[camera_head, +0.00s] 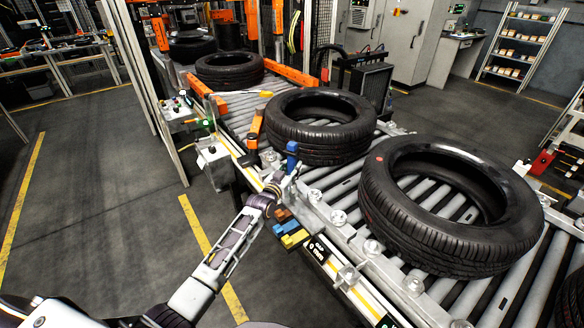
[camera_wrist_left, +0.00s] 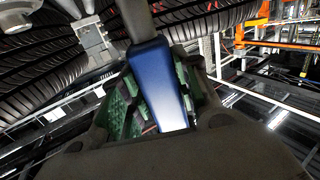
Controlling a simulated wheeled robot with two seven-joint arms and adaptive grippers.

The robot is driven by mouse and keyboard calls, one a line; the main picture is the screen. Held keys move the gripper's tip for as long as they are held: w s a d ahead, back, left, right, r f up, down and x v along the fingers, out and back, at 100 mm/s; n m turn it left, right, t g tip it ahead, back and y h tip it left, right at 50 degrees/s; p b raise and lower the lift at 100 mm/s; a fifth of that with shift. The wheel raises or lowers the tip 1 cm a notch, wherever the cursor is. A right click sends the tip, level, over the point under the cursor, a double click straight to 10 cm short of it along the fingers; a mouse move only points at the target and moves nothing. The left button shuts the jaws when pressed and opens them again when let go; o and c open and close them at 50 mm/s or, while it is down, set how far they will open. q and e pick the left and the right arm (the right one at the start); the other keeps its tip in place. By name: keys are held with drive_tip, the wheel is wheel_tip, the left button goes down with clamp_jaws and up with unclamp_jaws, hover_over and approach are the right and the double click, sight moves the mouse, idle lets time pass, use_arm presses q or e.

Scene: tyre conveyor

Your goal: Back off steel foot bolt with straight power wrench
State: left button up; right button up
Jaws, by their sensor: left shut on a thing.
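My left gripper (camera_head: 285,178) is at the near left edge of the roller conveyor, beside the middle tyre. It is shut on a blue tool, the power wrench (camera_head: 292,152), which stands roughly upright in the head view. In the left wrist view the wrench's blue body (camera_wrist_left: 160,85) sits between the green-lined finger pads, with a grey shaft (camera_wrist_left: 138,20) running out beyond the fingers. I cannot make out the steel foot bolt for certain, nor whether the wrench's tip touches anything. My right gripper is not in view.
Several tyres lie on the conveyor; the near one (camera_head: 450,205) and the middle one (camera_head: 320,125) are closest. A metal side rail (camera_head: 380,262) with round rollers runs along the near edge. Coloured blocks (camera_head: 290,232) sit on the conveyor's side. The floor at left is clear.

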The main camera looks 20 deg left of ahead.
sight(290, 157)
use_arm(q)
drive_tip(key=shift+w+r+p, duration=0.1)
drive_tip(key=shift+r+p, duration=0.5)
drive_tip(key=shift+r, duration=0.7)
drive_tip(key=shift+r+p, duration=1.7)
drive_tip(key=shift+r, duration=0.25)
drive_tip(key=shift+f, duration=0.1)
